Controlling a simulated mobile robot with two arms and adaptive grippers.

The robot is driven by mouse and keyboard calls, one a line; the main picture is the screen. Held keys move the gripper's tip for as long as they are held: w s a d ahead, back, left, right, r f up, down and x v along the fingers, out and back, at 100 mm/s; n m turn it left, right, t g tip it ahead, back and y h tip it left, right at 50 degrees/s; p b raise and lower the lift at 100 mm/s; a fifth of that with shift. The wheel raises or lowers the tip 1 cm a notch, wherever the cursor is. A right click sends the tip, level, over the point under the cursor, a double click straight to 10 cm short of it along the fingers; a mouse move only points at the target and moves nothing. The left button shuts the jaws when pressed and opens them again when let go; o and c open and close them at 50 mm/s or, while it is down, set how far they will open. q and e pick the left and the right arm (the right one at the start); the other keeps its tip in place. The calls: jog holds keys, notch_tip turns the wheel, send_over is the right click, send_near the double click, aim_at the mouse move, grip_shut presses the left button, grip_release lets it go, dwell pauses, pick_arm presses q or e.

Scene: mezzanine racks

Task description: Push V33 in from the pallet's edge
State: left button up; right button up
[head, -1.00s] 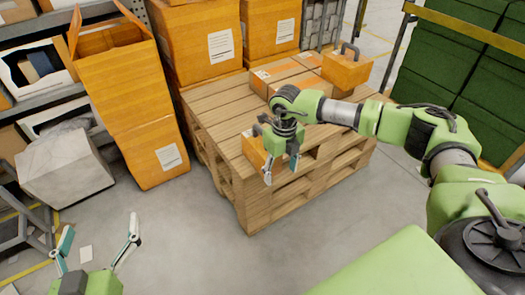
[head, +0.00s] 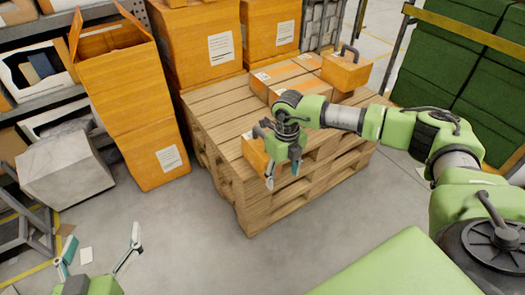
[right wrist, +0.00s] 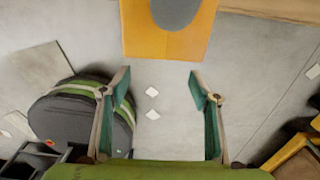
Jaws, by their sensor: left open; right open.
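An orange box (head: 252,152) sits at the near left edge of the wooden pallet (head: 205,103), partly hidden behind my right gripper; I cannot read a name on it. My right gripper (head: 283,176) is open and points down at the pallet's near side, just right of that box. In the right wrist view an orange box (right wrist: 140,32) with a grey oval shows at the top, beyond the open, empty fingers (right wrist: 163,88). Contact cannot be told. My left gripper (head: 101,249) is open and empty, low over the floor at the bottom left.
Flat orange boxes (head: 290,77) and a box with a grey handle (head: 346,72) stand toward the back of the pallet. Tall orange cartons (head: 203,45) stand behind it, and stacked ones (head: 150,150) to its left. The floor (head: 190,235) in front is clear.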

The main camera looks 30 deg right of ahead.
pick_arm(q)
jog(key=s+a+f+g+y+p, duration=0.25)
jog(key=s+f+g, duration=0.35)
jog(key=s, duration=0.3)
jog(key=s+a+f+g+y+p, duration=0.1)
jog(key=s+a+f+g+p, duration=0.3)
jog(key=s+f, duration=0.4)
notch_tip(320, 180, down, 16)
jog(key=s+g+p, duration=0.1)
jog(key=g+p, duration=0.1)
jog(key=p, duration=0.2)
jog(key=shift+s+d+r+p, duration=0.15)
jog(key=shift+d+r+p, duration=0.1)
jog(key=shift+p, duration=0.1)
pick_arm(e)
notch_tip(320, 180, up, 13)
jog(key=s, duration=0.2)
dwell(0.4)
pick_arm(q)
jog(key=shift+h, duration=0.25)
